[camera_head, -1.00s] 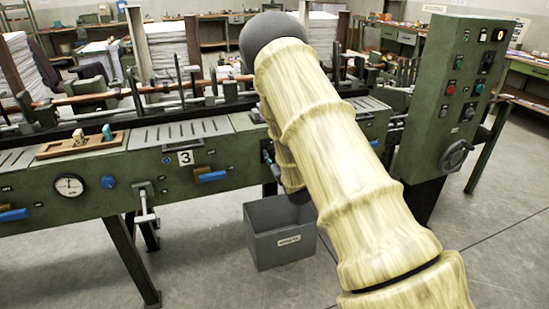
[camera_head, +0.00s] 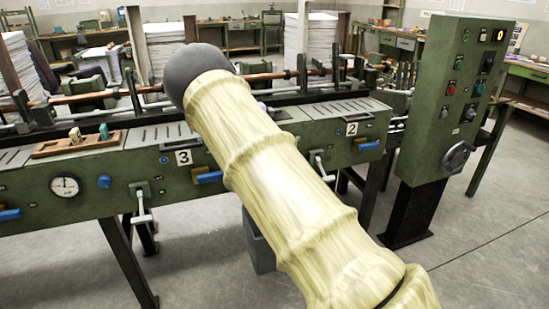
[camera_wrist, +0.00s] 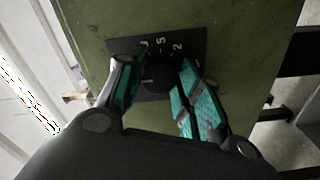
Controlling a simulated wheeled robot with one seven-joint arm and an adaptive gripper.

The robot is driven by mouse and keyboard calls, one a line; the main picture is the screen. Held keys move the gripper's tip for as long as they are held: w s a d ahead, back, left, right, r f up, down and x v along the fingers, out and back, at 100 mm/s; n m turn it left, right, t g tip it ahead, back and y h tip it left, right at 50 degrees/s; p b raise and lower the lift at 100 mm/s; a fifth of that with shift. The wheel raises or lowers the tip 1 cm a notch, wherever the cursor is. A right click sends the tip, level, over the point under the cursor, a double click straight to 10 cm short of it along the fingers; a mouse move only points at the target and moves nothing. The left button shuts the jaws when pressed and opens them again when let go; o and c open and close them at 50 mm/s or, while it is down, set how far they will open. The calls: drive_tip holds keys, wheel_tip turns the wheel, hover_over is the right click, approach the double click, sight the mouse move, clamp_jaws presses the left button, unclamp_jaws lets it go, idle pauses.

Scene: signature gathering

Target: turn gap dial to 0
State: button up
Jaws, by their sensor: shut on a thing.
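The gap dial (camera_wrist: 157,82) is a round black knob on a dark plate (camera_wrist: 200,48) in the wrist view. White digits, among them a 5 and a 2, show along the plate's far edge. A small pale mark shows on the knob; I cannot tell which number it points at. My gripper (camera_wrist: 155,68) has its two teal-padded fingers on either side of the knob, shut on it. In the head view my arm hides the dial and the gripper.
The long green machine (camera_head: 100,180) carries a pressure gauge (camera_head: 65,186), blue handles, cranks and a wooden tray (camera_head: 77,146). A control cabinet (camera_head: 440,130) with a grey handwheel (camera_head: 456,158) stands at the right. A grey bin (camera_head: 258,247) is partly hidden under the machine. The floor at right is clear.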

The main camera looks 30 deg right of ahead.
idle(0.4)
drive_tip(key=o, duration=1)
drive_tip(key=shift+o, duration=0.2)
drive_tip(key=v, duration=1.2)
drive_tip(key=shift+f, duration=0.1)
